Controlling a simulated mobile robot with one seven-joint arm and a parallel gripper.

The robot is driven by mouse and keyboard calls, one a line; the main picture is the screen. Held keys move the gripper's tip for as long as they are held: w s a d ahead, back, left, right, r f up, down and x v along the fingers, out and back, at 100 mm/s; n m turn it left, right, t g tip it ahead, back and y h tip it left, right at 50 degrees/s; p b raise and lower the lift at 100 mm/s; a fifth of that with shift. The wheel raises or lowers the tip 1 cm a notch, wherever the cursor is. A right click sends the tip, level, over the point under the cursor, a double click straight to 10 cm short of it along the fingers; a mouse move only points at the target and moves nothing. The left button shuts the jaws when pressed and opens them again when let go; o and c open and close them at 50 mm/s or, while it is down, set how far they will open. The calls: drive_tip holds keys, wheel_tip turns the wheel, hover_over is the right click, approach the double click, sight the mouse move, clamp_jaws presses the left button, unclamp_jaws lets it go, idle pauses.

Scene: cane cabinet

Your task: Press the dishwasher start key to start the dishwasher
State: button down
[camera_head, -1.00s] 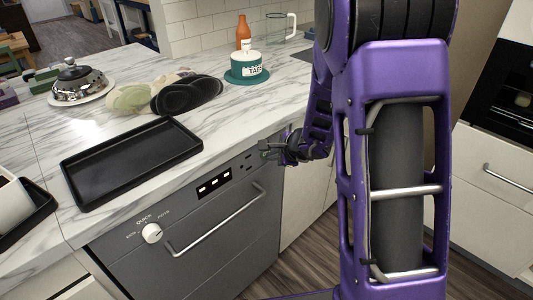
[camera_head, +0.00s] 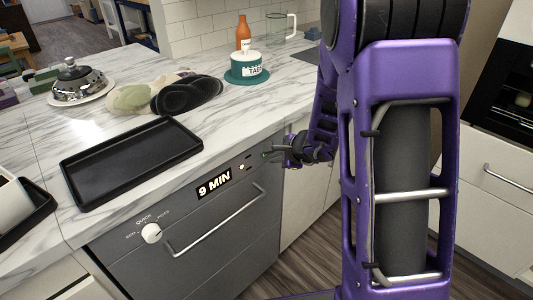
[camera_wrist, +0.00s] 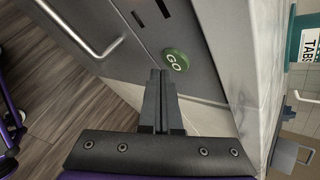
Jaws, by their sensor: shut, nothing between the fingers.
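The dishwasher (camera_head: 225,232) is a grey front under the marble counter, with a display (camera_head: 214,187) reading "9 MIN". Its start key shows in the wrist view as a round green button marked "GO" (camera_wrist: 175,59). In the head view only a small green spot (camera_head: 265,154) shows there, partly hidden by my gripper. My gripper (camera_head: 272,152) is shut and empty at the right end of the control panel. In the wrist view its fingertips (camera_wrist: 159,74) are right beside the green key; I cannot tell whether they touch it.
A white dial (camera_head: 151,233) and a long bar handle (camera_head: 215,222) are on the dishwasher front. A black tray (camera_head: 132,162), dark mitts (camera_head: 187,94) and a tablet tub (camera_head: 246,66) stand on the counter above. The floor in front is clear.

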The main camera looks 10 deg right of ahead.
drive_tip(key=s+d, duration=0.1)
drive_tip(key=s, duration=0.1)
drive_tip(key=s+d, duration=0.2)
idle(0.6)
idle(0.6)
